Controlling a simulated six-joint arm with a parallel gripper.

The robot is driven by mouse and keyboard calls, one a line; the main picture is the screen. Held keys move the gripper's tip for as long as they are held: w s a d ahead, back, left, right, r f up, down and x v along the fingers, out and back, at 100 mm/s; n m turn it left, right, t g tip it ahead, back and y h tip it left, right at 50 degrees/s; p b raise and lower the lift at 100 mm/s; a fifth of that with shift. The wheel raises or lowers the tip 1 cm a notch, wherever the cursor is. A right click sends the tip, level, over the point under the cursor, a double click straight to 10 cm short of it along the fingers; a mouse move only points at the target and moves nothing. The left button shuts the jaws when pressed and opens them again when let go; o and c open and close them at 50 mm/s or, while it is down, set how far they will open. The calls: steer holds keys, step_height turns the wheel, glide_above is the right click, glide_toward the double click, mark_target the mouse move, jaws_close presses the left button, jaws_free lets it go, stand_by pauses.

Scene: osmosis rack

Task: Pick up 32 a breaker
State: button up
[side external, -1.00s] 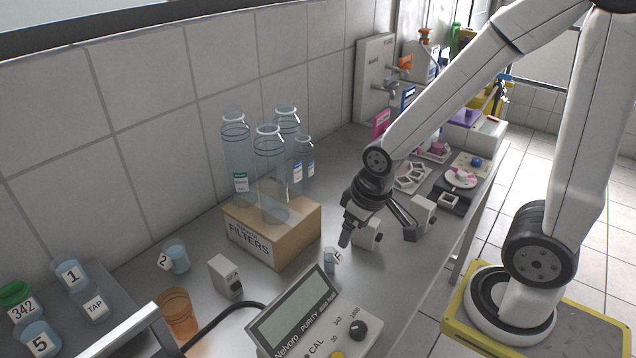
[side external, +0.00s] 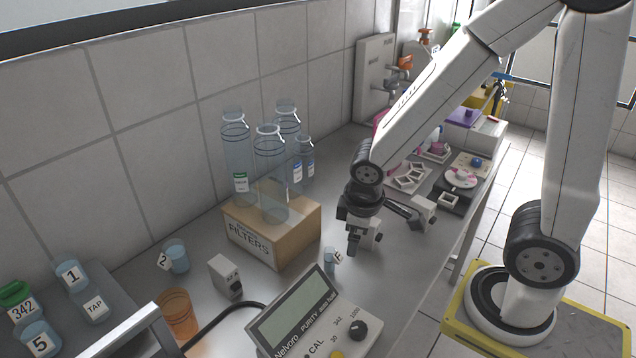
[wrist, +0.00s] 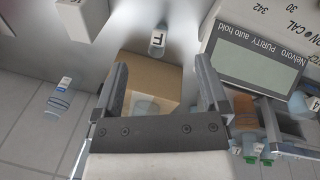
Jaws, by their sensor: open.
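No label reading 32 shows. A clear beaker labelled 342 (side external: 22,308) with a green lid stands at the far left of the side view. Beakers labelled 5 (side external: 38,340), 1 (side external: 70,275) and TAP (side external: 96,308) stand beside it. A beaker labelled 2 (side external: 176,257) stands left of the filters box. A small vessel labelled F (side external: 330,259) is near the meter and also shows in the wrist view (wrist: 158,42). My gripper (side external: 385,232) is above the bench, right of the box, far from the 342 beaker. Its fingers are apart and empty in the wrist view (wrist: 160,68).
The filters box (side external: 250,236) carries tall clear bottles (side external: 270,160). The purity meter (side external: 315,318), an orange cup (side external: 178,312) and a grey block (side external: 225,276) stand in front. A metal rail (side external: 125,328) rises near the left beakers.

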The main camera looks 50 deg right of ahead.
steer(key=w+n+t+h, duration=0.1)
steer(key=w+n, duration=0.1)
steer(key=n, duration=0.2)
steer(key=w+n+h, duration=0.2)
steer(key=n, duration=0.3)
steer(key=w+f+n+t+h, duration=0.1)
steer(key=w+n+h, duration=0.1)
steer(key=n, duration=0.2)
steer(key=shift+w+t, duration=0.2)
steer(key=shift+t, duration=0.1)
steer(key=w+a+n+t, duration=0.3)
steer(key=w+n, duration=0.2)
steer(key=n, duration=0.1)
steer(key=n+t+y, duration=0.6)
steer(key=n, duration=0.6)
glide_above(225, 267)
steer(key=s, duration=0.3)
steer(key=shift+w+r, duration=0.1)
steer(key=shift+r, duration=0.2)
steer(key=shift+f, duration=0.15)
steer(key=shift+f, duration=2.95)
steer(key=shift+f, duration=0.15)
